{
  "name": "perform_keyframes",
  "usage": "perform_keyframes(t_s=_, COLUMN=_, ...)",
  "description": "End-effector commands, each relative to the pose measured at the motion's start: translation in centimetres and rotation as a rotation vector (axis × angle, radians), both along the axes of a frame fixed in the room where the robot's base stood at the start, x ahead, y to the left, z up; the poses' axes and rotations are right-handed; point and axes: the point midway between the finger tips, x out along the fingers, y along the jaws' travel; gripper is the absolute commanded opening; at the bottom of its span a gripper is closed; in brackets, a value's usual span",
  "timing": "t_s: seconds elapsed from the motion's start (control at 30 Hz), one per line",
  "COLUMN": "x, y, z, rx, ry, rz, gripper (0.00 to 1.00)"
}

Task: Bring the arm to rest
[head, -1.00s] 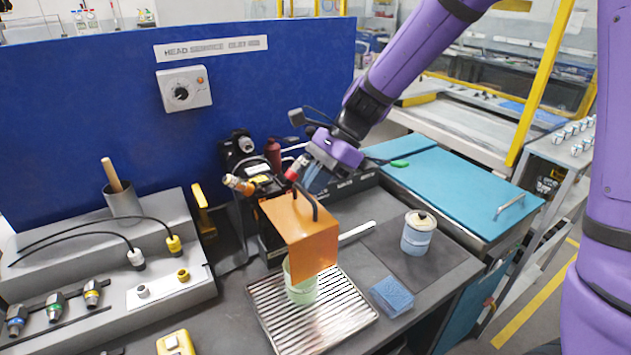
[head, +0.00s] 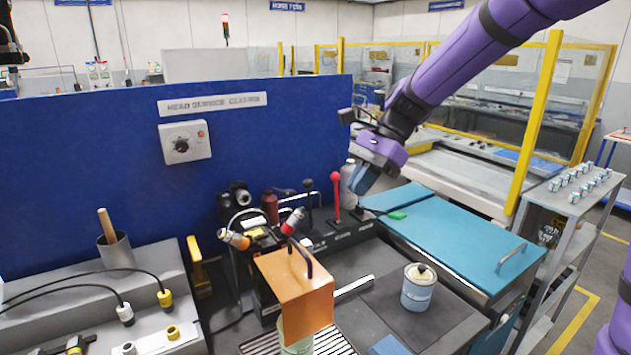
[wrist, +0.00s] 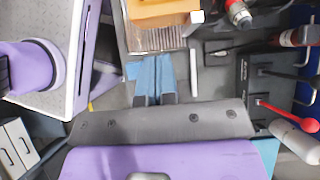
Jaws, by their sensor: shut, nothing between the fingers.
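My purple arm reaches in from the upper right in the head view. My gripper (head: 362,182) hangs in the air over the back of the bench, near the lever box and the teal lid, with its blue fingers pointing down. In the wrist view the two blue fingers (wrist: 151,76) lie side by side, shut, with nothing between them. No object is held.
Close by are a red-knobbed lever (head: 336,190), a white bottle (head: 347,180) and an orange box-shaped cover (head: 295,287) with a black handle. A blue-white canister (head: 418,290) stands right of it. A blue panel (head: 90,170) stands behind the bench.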

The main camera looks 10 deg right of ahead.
Motion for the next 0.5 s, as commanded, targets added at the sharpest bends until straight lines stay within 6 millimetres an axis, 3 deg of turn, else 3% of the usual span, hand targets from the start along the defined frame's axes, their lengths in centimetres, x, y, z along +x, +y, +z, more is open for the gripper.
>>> perform_keyframes(t_s=0.5, x=-10.9, y=-6.3, z=5.0, rx=-0.240, ry=-0.503, rz=0.395, gripper=0.00)
